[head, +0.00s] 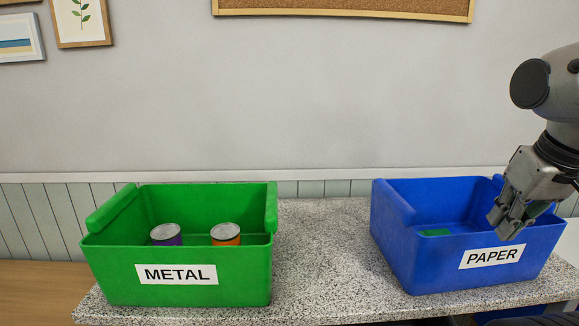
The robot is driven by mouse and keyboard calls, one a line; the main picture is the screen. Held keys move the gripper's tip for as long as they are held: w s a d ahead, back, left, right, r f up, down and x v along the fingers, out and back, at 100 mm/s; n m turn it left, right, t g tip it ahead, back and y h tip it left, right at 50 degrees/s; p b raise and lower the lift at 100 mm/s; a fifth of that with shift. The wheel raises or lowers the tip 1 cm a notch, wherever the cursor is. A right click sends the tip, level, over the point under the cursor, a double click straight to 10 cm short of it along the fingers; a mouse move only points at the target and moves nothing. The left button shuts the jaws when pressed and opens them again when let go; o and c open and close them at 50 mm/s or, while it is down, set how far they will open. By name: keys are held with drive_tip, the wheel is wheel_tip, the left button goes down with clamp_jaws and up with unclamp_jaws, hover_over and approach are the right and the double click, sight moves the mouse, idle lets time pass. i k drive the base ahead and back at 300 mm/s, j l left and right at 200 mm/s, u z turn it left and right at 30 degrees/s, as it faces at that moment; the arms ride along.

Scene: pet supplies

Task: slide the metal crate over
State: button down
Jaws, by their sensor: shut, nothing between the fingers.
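The metal crate (190,292) is a green open box with a white label reading METAL. It stands upright at the left end of the speckled counter. A can with a purple side (166,235) and a can with an orange side (226,234) stand inside it. My gripper (506,228) is at the right, pointing down over the front right part of the blue paper crate (430,268). It is shut with nothing in it, well apart from the metal crate.
The blue crate, labelled PAPER, stands at the right with a green item (435,232) inside. Bare speckled counter (320,250) lies between the two crates. A wall (300,110) rises behind. A wooden surface (35,290) lies left of the counter.

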sight(119, 252)
drive_tip(key=k+j+u, duration=0.1)
drive_tip(key=u, duration=0.95)
drive_tip(key=k+j, duration=0.05)
drive_tip(key=k, duration=0.05)
